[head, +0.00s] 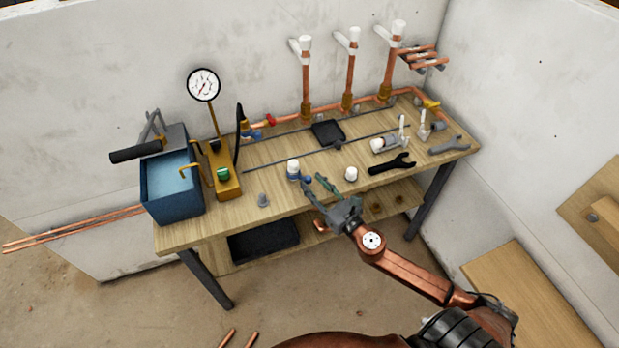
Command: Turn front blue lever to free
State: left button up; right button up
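A small blue piece (307,180), which may be a lever or knob, shows beside a white-capped fitting (293,170) near the front of the bench. Another blue part (252,134) sits farther back, by the copper pipe and black hose. My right gripper (312,182) reaches in from the lower right, its fingers spread. Its fingertips are close to the front blue piece; I cannot tell whether they touch it. Nothing shows held between them. The exact angle of the blue piece is too small to tell. My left gripper is out of view.
A blue tank (172,189) with a black handle and a pressure gauge (203,85) stand at the left of the wooden bench (245,205). Copper risers (350,80) stand behind.

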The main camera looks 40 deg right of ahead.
aim_at(311, 181)
jog(key=shift+w+a, duration=0.1)
jog(key=shift+w, duration=1.45)
grip_shut()
